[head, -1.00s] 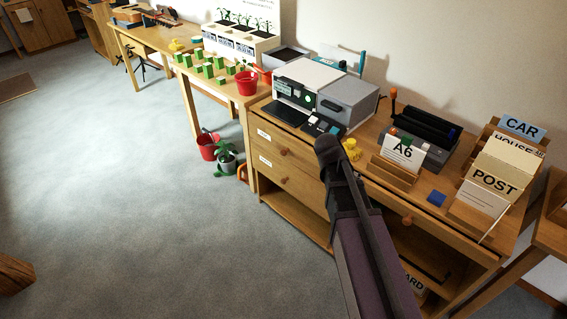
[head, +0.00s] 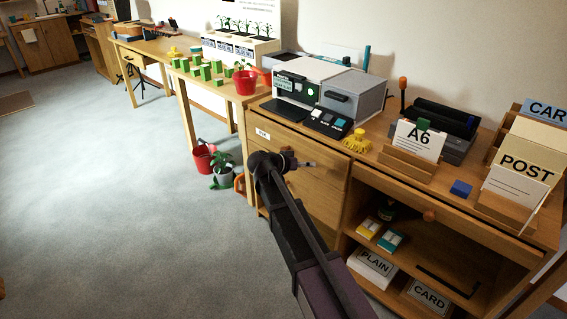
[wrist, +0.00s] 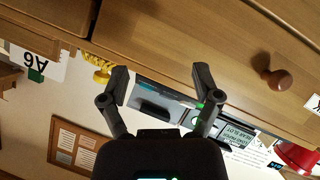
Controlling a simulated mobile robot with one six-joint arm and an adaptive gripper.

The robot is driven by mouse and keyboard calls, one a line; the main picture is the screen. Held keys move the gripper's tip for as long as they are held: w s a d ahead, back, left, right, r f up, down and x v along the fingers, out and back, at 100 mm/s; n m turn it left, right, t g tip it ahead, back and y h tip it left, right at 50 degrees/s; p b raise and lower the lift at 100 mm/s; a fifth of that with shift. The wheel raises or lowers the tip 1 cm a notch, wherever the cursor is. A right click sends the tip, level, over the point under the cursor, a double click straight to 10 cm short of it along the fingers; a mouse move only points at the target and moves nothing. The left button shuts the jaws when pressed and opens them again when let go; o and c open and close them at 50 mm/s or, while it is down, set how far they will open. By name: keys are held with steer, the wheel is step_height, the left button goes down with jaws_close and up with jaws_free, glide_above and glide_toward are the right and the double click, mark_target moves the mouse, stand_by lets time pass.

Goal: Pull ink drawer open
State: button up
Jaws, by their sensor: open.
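The drawer unit has a top drawer front (head: 318,163) with a small white label (head: 263,133), too small to read for certain. The wrist view, turned upside down, shows this wooden drawer front (wrist: 190,45) with a round brown knob (wrist: 272,78). My gripper (head: 303,162) is in front of the drawer unit in the head view and hides the knob there. In the wrist view my gripper (wrist: 160,86) has its two fingers spread with nothing between them. The knob is to the right of the fingers, apart from them. The drawer looks closed.
A grey printer (head: 325,88) and a yellow object (head: 356,141) stand on the desk above. An A6 card holder (head: 408,158) is to the right. Open shelves below hold paper packs (head: 373,264).

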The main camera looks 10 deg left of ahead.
steer(key=w+a+f+t+b, duration=0.2)
steer(key=a+b, duration=0.3)
steer(key=a, duration=0.3)
steer(key=w+a+f+t+b, duration=0.2)
steer(key=a+b, duration=0.4)
steer(key=a, duration=0.3)
steer(key=shift+w+f+t+h, duration=0.2)
steer(key=shift+f+t+h, duration=0.2)
steer(key=shift+f+t, duration=0.4)
steer(key=shift+w+r, duration=0.1)
steer(key=shift+r, duration=0.05)
steer(key=shift+x, duration=6.75)
steer(key=shift+r, duration=0.1)
jaws_close()
